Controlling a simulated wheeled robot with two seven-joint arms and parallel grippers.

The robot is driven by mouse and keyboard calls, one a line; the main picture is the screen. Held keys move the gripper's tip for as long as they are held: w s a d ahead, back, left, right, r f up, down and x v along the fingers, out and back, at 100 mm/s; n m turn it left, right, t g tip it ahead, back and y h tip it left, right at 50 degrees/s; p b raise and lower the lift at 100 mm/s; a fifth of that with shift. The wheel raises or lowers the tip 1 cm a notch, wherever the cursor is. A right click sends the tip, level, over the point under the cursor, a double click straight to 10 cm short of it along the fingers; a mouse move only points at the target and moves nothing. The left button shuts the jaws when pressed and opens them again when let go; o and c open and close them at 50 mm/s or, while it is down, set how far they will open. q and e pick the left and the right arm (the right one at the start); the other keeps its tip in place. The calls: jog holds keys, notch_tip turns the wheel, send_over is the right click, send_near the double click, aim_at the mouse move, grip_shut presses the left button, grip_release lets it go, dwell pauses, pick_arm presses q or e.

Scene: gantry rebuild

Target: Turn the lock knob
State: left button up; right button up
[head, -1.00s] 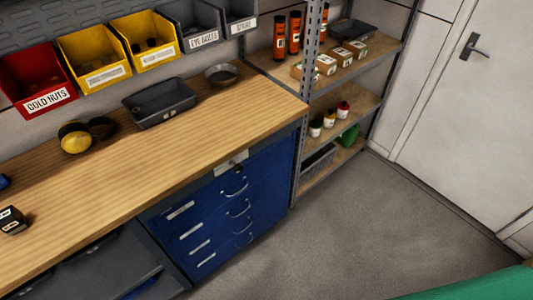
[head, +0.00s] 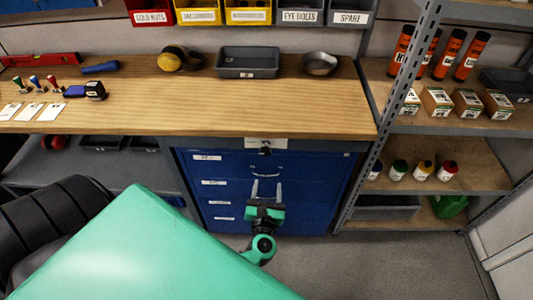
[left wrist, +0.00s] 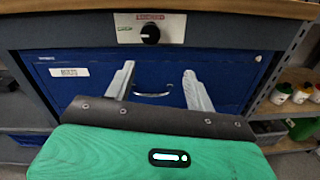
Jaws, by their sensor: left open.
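The lock knob (left wrist: 150,34) is a small black round knob on a pale plate in the grey strip under the bench top. It also shows in the head view (head: 265,151), above the blue drawer cabinet (head: 225,190). My left gripper (head: 266,188) is open and empty in front of the upper drawers, below the knob and apart from it. In the left wrist view its two grey fingers (left wrist: 160,84) stand apart, with a drawer handle (left wrist: 153,94) seen between them. My right gripper is not in view.
The wooden bench top (head: 190,100) overhangs the cabinet and carries a grey tray (head: 248,63), a metal bowl (head: 320,63) and small tools. A metal shelf unit (head: 445,140) stands close on the right. Grey floor is free at the lower right.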

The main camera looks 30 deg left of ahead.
aim_at(265, 153)
pick_arm(q)
jog(key=w+a+p, duration=0.1)
jog(key=w+a, duration=0.1)
jog(key=w, duration=0.1)
jog(key=w+a+r+n+p, duration=0.1)
jog(key=w+a, duration=0.2)
jog(key=w, duration=0.1)
jog(key=w+a+n+p, duration=0.1)
jog(key=w+a, duration=0.1)
jog(key=w, duration=0.1)
jog(key=shift+w+a+r+y+p, duration=0.25)
jog(key=shift+a+r+y+p, duration=0.05)
jog(key=shift+a+r+p, duration=0.1)
jog(key=shift+w+a, duration=0.25)
jog(key=shift+w, duration=0.2)
jog(key=shift+f, duration=0.1)
jog(key=shift+c, duration=0.4)
jog(key=c, duration=0.9)
jog(key=shift+o, duration=0.2)
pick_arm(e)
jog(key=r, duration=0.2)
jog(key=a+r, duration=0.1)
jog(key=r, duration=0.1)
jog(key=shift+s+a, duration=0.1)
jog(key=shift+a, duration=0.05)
